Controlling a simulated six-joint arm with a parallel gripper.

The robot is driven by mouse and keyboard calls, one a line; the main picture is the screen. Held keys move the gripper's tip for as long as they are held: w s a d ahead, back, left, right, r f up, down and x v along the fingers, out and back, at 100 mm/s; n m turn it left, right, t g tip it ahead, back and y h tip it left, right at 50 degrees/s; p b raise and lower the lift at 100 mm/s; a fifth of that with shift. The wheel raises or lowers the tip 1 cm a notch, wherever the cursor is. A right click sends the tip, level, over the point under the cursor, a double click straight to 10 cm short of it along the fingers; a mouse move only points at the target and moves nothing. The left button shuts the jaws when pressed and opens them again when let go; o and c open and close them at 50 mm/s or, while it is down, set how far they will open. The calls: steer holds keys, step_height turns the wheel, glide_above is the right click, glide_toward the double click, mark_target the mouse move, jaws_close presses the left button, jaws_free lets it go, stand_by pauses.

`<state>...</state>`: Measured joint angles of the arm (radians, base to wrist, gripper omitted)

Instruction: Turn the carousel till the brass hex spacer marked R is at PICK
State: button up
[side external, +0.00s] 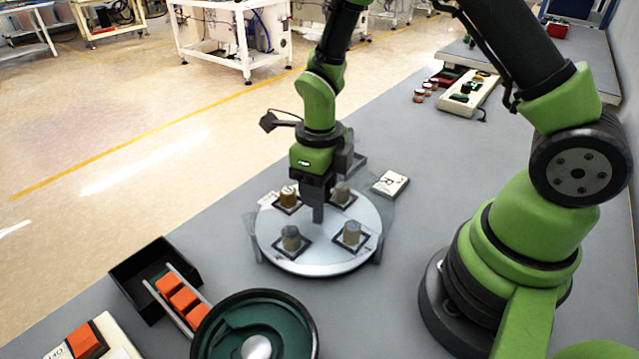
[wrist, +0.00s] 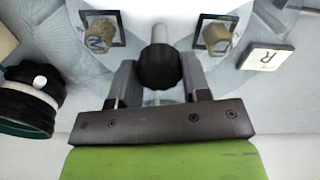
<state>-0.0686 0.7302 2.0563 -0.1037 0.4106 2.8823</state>
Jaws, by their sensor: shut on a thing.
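The round pale carousel (side external: 318,259) stands on the bench and carries several spacers in dark square frames. The brass-coloured spacer (side external: 288,196) sits at its far left; its mark is too small to read. Greyer spacers sit at the near left (side external: 291,238), near right (side external: 352,233) and far right (side external: 340,193). In the wrist view, a grey marked spacer (wrist: 100,35) and a brownish spacer (wrist: 217,38) show. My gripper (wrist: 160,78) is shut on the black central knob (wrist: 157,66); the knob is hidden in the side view. I cannot make out the PICK mark.
A white card marked R (side external: 390,183) lies beside the carousel at far right. A dark green bowl feeder (side external: 255,325), a rack of orange blocks (side external: 183,298) and a black bin (side external: 135,275) stand near left. Bench right of the carousel is clear up to my base.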

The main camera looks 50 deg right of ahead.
steer(key=o, duration=1.3)
steer(key=shift+r, duration=0.1)
step_height(320, 180, up, 9)
steer(key=shift+r, duration=0.4)
